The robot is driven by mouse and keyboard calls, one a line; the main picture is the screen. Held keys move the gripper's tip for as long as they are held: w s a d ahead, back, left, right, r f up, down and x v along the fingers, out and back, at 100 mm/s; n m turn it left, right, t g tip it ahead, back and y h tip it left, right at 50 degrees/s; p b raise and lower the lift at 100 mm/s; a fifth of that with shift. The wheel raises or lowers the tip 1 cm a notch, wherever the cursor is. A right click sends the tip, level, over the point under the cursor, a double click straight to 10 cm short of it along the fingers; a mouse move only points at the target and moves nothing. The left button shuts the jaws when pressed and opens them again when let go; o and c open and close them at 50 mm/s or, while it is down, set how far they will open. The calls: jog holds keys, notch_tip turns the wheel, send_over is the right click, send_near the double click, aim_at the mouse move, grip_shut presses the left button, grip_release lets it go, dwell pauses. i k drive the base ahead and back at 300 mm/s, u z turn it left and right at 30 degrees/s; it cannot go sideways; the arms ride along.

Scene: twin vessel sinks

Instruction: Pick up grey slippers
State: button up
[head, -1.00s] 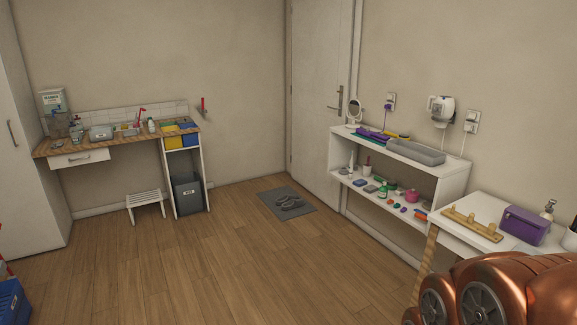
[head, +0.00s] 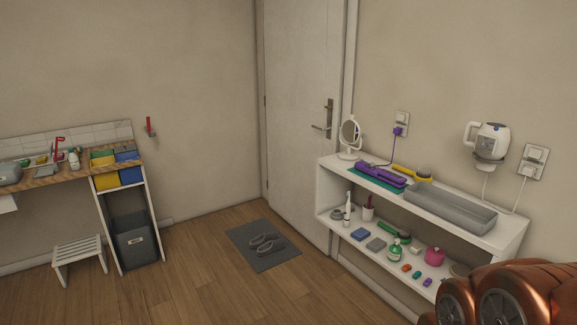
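The grey slippers (head: 267,243) lie side by side on a dark grey mat (head: 280,261) on the wooden floor, in front of the white door. They are in the middle of the head view, some way ahead of me. A copper-coloured part of my arm shows at the lower right corner. My gripper is not in view.
A white shelf unit (head: 412,215) with toiletries stands along the right wall, close to the mat. A white step stool (head: 79,259) and a dark bin (head: 136,240) stand at the left. The floor (head: 200,295) before the mat is clear.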

aim_at(265, 243)
jog(key=u, duration=0.2)
jog(key=i, duration=2)
jog(key=u, duration=0.8)
jog(key=i, duration=1.7)
jog(key=u, duration=0.55)
jog(key=i, duration=0.4)
jog(key=u, duration=0.15)
